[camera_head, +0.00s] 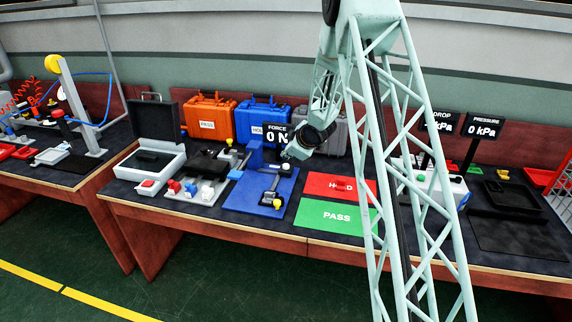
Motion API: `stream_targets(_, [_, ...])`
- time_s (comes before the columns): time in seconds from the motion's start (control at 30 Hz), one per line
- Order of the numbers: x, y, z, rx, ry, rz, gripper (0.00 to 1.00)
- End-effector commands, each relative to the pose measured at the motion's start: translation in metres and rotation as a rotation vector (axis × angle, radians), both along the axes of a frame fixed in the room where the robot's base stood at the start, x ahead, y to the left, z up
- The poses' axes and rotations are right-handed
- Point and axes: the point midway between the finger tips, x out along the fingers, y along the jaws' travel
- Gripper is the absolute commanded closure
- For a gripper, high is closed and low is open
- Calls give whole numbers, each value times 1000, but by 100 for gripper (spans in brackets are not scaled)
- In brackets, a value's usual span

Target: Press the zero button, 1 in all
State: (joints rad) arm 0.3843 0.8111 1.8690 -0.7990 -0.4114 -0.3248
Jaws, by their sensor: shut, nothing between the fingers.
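The force station has a blue base plate (246,192) with a blue upright behind it and a dark lever device (270,197) on it. A black display (277,134) above it reads "FORCE 0 N". A small yellow-topped part (277,204) sits at the front of the lever device. No label marks a zero button at this size, so I cannot tell which part it is. My gripper (287,156) is shut and empty, pointing down-left just below the display, above the back right of the blue plate. It looks apart from the station's parts, though its fingertips are small.
Red HOLD (333,186) and green PASS (327,216) mats lie right of the station. A grey fixture (190,203) with coloured knobs stands left. Orange (208,117) and blue (254,120) cases line the back. My arm hides part of the pressure station (437,187).

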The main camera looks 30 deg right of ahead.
Motion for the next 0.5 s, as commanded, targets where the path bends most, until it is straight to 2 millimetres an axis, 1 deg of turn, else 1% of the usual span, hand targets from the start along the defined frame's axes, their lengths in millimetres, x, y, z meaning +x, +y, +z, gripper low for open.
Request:
stream_targets(0.03, [0,0,5,0,0,0,100])
stream_targets(0.3, [0,0,22,0,0,0,100])
stream_targets(0.5, [0,0,30,0,0,0,100])
